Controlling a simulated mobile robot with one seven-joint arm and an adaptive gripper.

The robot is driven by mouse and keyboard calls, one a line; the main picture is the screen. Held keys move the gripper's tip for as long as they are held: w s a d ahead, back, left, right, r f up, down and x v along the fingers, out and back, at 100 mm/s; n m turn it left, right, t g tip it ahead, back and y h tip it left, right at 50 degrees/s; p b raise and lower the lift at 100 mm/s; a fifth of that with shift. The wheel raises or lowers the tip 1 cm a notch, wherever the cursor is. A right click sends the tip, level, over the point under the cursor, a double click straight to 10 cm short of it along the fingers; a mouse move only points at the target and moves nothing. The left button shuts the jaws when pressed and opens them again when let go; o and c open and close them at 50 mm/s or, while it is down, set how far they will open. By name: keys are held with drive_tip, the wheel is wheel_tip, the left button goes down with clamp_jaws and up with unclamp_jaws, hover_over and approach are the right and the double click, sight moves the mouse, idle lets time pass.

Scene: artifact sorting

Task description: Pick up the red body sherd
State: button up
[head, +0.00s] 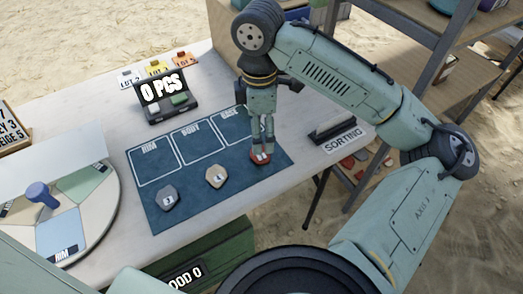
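The red body sherd (254,161) lies at the right part of the dark blue mat (217,189), below the box marked BASE. It is small, with pale marks on its top. My gripper (262,149) points straight down over it, with the fingertips at or just above the sherd. The fingers look close together and hide part of the sherd. I cannot tell whether they touch or grip it.
A grey sherd (168,197) and a tan sherd (216,176) lie left on the mat. A sectioned turntable (95,225) is at left. A "0 PCS" display (163,93) stands behind the mat. A SORTING sign (343,141) is at right.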

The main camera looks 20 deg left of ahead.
drive_tip(key=shift+f+p, duration=0.6)
drive_tip(key=shift+f, duration=2.9)
drive_tip(key=shift+c, duration=0.6)
drive_tip(key=c, duration=1)
drive_tip(key=shift+r, duration=0.1)
drive_tip(key=shift+c, duration=0.2)
